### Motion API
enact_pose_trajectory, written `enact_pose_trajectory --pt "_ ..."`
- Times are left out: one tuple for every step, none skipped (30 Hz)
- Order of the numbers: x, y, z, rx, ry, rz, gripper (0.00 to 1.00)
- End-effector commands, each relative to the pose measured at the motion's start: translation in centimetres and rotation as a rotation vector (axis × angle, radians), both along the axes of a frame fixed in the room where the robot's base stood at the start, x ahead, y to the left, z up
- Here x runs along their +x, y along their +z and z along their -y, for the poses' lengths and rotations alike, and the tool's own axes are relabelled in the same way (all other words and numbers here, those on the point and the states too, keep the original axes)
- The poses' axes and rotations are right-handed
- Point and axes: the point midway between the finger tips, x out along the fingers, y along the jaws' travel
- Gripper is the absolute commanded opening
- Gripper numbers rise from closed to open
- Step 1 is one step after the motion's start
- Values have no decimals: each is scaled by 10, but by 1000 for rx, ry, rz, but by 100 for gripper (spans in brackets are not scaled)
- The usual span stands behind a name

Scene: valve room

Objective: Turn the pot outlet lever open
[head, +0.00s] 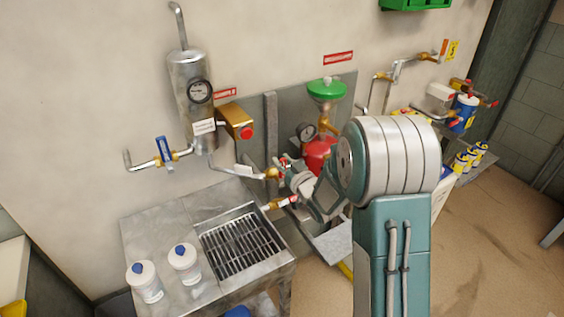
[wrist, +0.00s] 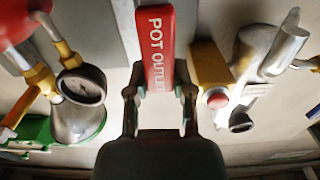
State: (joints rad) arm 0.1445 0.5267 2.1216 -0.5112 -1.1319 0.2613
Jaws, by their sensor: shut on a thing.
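The red lever (wrist: 156,45), marked POT OUTLET, stands upright in the middle of the wrist view. Its lower end in the picture lies between the two fingers of my gripper (wrist: 160,98), which is shut on it. The last letters of the label are partly hidden by the fingers. In the head view my gripper (head: 287,172) is at the brass fittings by the wall panel, right of the silver cylinder (head: 188,110). There my own arm and gripper mostly hide the lever.
A steel sink bench with a grate (head: 243,246) and two white bottles (head: 184,262) stands below left. A brass box with a red button (head: 236,120) is beside the cylinder.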

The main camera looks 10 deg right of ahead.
Motion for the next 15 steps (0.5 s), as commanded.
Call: enact_pose_trajectory --pt "1 0 2 13 -1 -3 0" --pt "2 0 3 25 -1 -7 0" --pt "2 0 4 41 -2 -12 0" --pt "2 0 6 57 -2 -18 0" --pt "3 0 8 73 -2 -23 0" --pt "4 0 10 96 -2 -30 0" --pt "4 -1 12 117 -2 -37 0" --pt "5 -1 13 139 -2 -44 0" --pt "6 -1 16 170 -2 -53 0" --pt "6 -2 18 195 -2 -61 0" --pt "7 -2 20 219 -2 -69 0" --pt "8 -3 23 255 -2 -81 0" --pt "9 -4 26 281 -2 -89 0" --pt "10 -5 28 308 -2 -98 0" --pt "11 -6 31 345 -2 -110 0"
